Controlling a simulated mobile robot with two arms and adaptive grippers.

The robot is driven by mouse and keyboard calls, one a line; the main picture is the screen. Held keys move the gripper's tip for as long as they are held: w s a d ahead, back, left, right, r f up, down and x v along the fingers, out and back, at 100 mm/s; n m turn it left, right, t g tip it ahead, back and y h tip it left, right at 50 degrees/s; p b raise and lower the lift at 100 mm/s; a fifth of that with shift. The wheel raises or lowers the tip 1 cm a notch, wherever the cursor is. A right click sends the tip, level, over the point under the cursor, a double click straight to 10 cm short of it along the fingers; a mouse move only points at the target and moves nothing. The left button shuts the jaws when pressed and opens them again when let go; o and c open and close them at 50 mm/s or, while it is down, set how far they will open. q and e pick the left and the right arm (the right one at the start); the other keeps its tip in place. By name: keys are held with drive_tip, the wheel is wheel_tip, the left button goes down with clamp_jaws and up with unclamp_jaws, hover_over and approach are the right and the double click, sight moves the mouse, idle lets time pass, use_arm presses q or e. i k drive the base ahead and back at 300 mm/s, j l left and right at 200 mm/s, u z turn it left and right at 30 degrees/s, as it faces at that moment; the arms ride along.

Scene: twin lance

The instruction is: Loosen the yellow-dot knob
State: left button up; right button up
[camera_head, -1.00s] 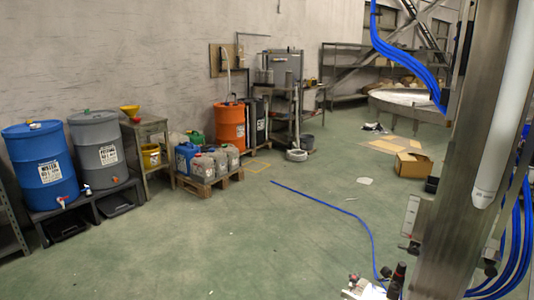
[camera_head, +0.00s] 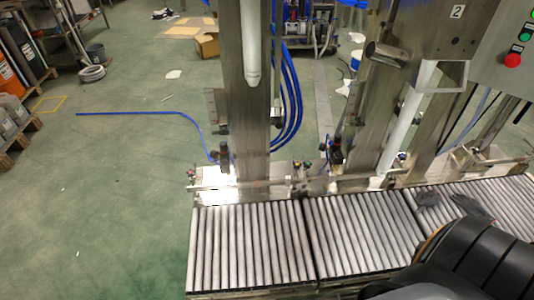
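I cannot make out a yellow dot on any knob. Two steel filling columns stand behind the roller conveyor, the left column (camera_head: 243,110) and the right column (camera_head: 362,110). A small dark fitting (camera_head: 224,152) sits low on the left column, and a similar dark fitting (camera_head: 336,152) sits low by the right column. They are too small to tell whether either is the knob. Neither gripper shows. A black arm link of mine with an orange ring covers the lower right corner.
A roller conveyor (camera_head: 250,245) runs along the front. Dark grey glove-like items (camera_head: 470,206) lie on its right part. A control box (camera_head: 490,72) with a red button (camera_head: 512,60) hangs at upper right. Green floor (camera_head: 110,200) is open at left. Blue hoses (camera_head: 290,100) hang between the columns.

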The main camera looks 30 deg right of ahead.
sight(296, 166)
drive_tip(key=z, duration=1.05)
